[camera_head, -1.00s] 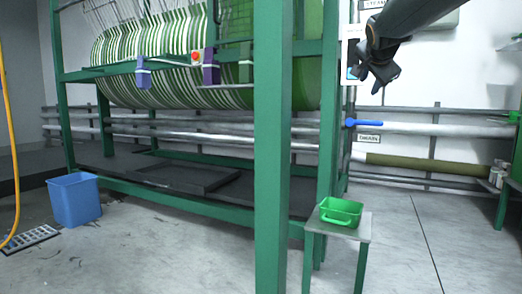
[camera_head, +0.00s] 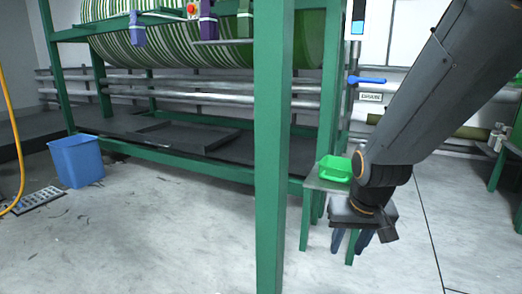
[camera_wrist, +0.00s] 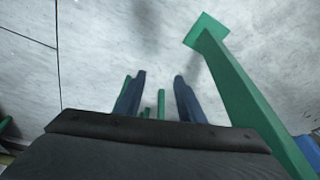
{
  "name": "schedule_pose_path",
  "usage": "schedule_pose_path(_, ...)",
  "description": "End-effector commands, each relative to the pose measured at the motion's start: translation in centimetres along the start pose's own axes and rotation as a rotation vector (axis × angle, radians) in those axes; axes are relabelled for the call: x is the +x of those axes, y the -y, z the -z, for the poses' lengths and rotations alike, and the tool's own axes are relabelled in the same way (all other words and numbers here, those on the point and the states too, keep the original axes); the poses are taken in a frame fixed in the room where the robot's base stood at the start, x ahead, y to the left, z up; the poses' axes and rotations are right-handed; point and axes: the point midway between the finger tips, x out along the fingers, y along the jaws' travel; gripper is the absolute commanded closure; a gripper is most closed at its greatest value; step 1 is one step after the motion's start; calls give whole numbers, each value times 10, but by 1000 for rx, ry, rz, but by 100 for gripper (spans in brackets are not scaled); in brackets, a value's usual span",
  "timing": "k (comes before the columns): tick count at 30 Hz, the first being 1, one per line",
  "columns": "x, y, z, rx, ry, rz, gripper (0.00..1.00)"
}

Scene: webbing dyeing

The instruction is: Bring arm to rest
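My gripper (camera_head: 353,243) hangs at the right in the head view, pointing down in front of the small stool. In the wrist view my gripper (camera_wrist: 160,82) shows two dark blue fingers with a clear gap between them. It is open and nothing is between the fingertips. My arm comes down from the upper right in the head view and hides part of the stool.
A green tray (camera_head: 335,168) sits on the stool (camera_head: 314,184). A green machine frame (camera_head: 272,150) stands left of my arm; its post also shows in the wrist view (camera_wrist: 245,95). A blue bin (camera_head: 77,163) stands far left. Open floor lies at centre left and right.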

Motion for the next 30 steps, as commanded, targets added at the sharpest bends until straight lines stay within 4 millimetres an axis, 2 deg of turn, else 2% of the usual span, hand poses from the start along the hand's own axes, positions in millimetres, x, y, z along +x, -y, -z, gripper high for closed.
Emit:
schedule_pose_path(1, 4, 1, -18, -26, 25, 3, 64)
schedule_pose_path(5, 12, 3, -58, -93, 82, 10, 64)
schedule_pose_path(11, -34, 43, -64, -176, 98, 47, 64)
schedule_pose_path(17, -88, 89, -83, -277, 128, 92, 64)
schedule_pose_path(21, -141, 127, -108, -374, 159, 135, 64)
schedule_pose_path(24, -173, 148, -126, -437, 182, 162, 64)
schedule_pose_path(30, -217, 172, -155, -527, 218, 198, 64)
